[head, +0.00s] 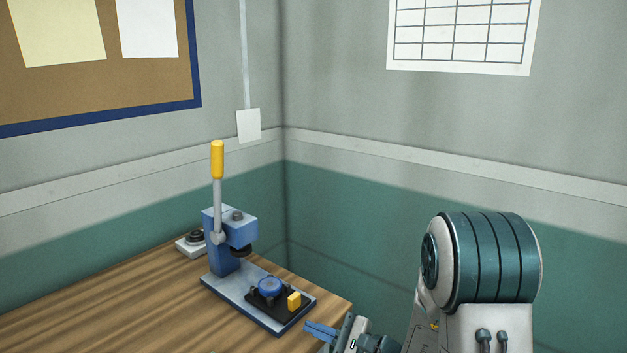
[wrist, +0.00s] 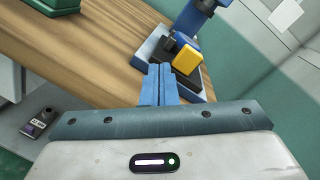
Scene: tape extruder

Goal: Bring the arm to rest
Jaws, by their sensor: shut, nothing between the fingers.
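My gripper (head: 321,331) shows at the bottom of the head view, just off the table's right corner and near the front end of the press base. Its blue fingers are together and empty; they also show in the wrist view (wrist: 160,84). My arm stands at the lower right of the head view. The blue press (head: 228,240) stands upright on the table, with its yellow-tipped lever (head: 217,165) pointing up. On its base lie a round blue part (head: 269,287) and a yellow block (head: 294,301), which also shows in the wrist view (wrist: 188,60) beyond my fingertips.
The wooden table (head: 110,312) fills the lower left, its left part bare in the head view. A small box with a black knob (head: 194,240) sits behind the press. A green object (wrist: 55,5) lies on the table in the wrist view. Walls meet behind the table.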

